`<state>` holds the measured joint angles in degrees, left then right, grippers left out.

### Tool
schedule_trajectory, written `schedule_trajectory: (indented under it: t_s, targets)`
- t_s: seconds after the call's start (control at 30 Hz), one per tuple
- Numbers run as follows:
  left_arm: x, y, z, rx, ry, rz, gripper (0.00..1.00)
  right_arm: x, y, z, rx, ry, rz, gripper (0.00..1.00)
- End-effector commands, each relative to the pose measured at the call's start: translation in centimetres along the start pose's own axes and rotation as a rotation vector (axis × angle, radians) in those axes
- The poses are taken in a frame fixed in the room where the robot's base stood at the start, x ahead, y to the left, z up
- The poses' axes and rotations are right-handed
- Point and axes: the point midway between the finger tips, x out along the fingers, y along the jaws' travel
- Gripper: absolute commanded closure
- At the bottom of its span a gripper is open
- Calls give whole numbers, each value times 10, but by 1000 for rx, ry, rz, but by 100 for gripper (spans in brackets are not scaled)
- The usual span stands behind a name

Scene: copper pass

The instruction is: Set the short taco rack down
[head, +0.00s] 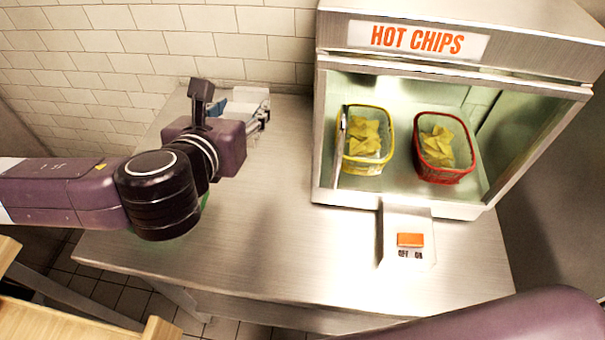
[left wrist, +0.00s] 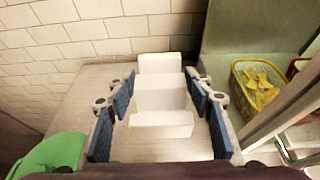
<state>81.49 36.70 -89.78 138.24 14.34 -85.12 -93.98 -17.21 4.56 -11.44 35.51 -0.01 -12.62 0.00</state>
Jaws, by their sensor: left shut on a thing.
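The short taco rack is a white stepped block; in the left wrist view the rack (left wrist: 162,95) sits between the blue finger pads. In the head view part of the rack (head: 247,97) shows beyond my left wrist, at the back left of the steel counter (head: 270,235). My left gripper (head: 250,110) is shut on the rack, with a pad on each side in the left wrist view (left wrist: 160,100). My wrist hides much of the rack in the head view. I cannot tell whether its base touches the counter. My right gripper is out of view.
A HOT CHIPS warmer (head: 335,185) stands at the right, holding a yellow basket (head: 350,168) and a red basket (head: 443,177). A tiled wall (head: 150,60) is behind the counter. A green object (left wrist: 55,155) is at the left wrist view's lower left. The counter's front middle is clear.

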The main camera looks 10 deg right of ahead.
Motion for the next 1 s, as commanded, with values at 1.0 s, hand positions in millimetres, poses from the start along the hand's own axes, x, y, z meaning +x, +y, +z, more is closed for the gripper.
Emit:
schedule_trajectory:
  t_s: [1.0]
  targets:
    - [59, 20, -125, 5, 3, -9, 80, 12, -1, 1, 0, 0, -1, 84]
